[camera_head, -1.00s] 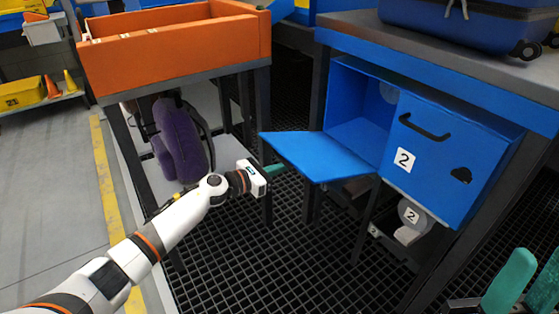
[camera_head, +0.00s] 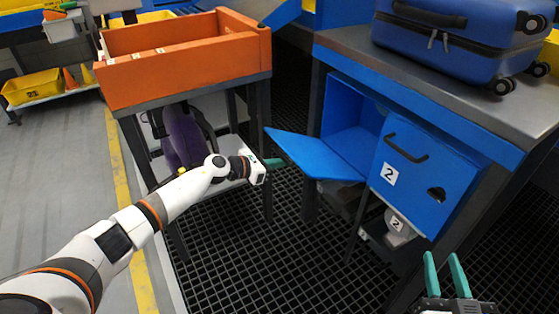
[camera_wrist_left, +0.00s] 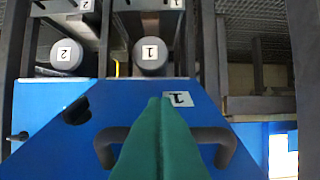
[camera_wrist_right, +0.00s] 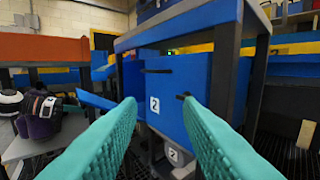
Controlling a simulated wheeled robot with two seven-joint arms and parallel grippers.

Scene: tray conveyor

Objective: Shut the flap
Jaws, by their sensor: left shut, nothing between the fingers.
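The blue flap (camera_head: 310,155) is open, sticking out from the left half of the blue cabinet. The interior (camera_head: 350,118) shows behind it. The right-half door (camera_head: 408,180), with a handle and label 2, is closed. My left gripper (camera_head: 278,162) is shut and empty, just below the flap's outer left edge. In the left wrist view, its green fingers (camera_wrist_left: 160,110) lie in front of a blue panel (camera_wrist_left: 60,140) with a dark handle and label 1. I cannot tell whether they touch it. My right gripper (camera_head: 445,275) is open and empty, low in front of the cabinet.
An orange bin (camera_head: 185,62) stands on a table at left, with a purple object (camera_head: 183,135) beneath. A blue suitcase (camera_head: 462,42) rests on the bench top (camera_head: 500,100) above the cabinet. Canisters sit below it. Dark grid flooring (camera_head: 260,250) in front is open.

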